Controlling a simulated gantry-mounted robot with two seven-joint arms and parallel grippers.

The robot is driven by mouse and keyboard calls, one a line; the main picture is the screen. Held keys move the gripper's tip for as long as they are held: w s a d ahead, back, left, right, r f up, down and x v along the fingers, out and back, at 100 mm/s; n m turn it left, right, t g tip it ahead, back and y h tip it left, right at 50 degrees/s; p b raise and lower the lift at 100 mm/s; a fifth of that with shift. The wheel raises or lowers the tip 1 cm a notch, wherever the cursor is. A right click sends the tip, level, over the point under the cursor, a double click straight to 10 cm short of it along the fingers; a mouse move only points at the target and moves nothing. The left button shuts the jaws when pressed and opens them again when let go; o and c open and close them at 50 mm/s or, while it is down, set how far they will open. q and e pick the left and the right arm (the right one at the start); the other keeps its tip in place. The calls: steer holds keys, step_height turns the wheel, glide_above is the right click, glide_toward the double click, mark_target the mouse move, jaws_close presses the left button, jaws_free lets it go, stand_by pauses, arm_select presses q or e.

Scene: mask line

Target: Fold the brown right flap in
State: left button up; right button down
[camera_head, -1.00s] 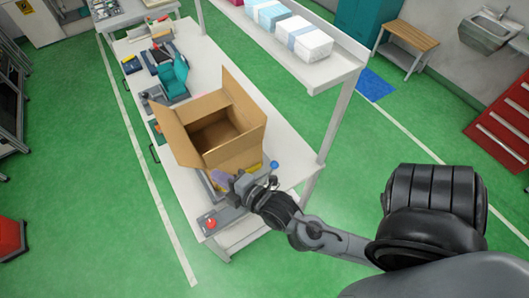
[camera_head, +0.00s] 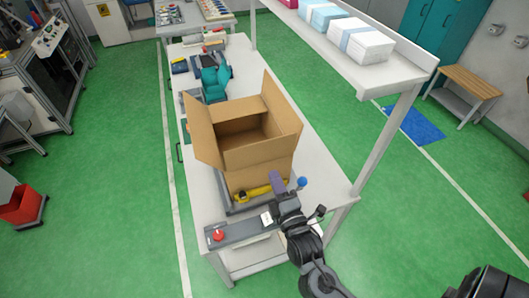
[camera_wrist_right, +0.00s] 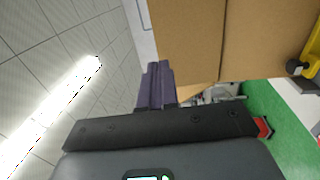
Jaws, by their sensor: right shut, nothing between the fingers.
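The open brown cardboard box (camera_head: 258,178) stands on the white workbench. Its right flap (camera_head: 284,100) stands up and leans outward on the right side of the opening. Another flap (camera_head: 203,128) stands up on the left. My right gripper (camera_head: 277,181) has purple fingers, shut and empty, low beside the box's near right corner, apart from the right flap. In the right wrist view, the shut fingers (camera_wrist_right: 156,86) point up beside brown cardboard (camera_wrist_right: 245,40); contact cannot be told. My left gripper is not in view.
A yellow tape tool (camera_head: 254,192) lies in front of the box. A grey panel with a red button (camera_head: 218,235) is at the bench's near end. A shelf with packs (camera_head: 362,48) overhangs the right side. Teal items (camera_head: 215,83) lie behind the box.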

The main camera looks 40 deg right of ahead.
mark_target(260, 144)
steer(key=p+x, duration=0.1)
steer(key=x, duration=0.8)
steer(key=shift+w+d, duration=0.15)
steer(key=shift+w, duration=0.15)
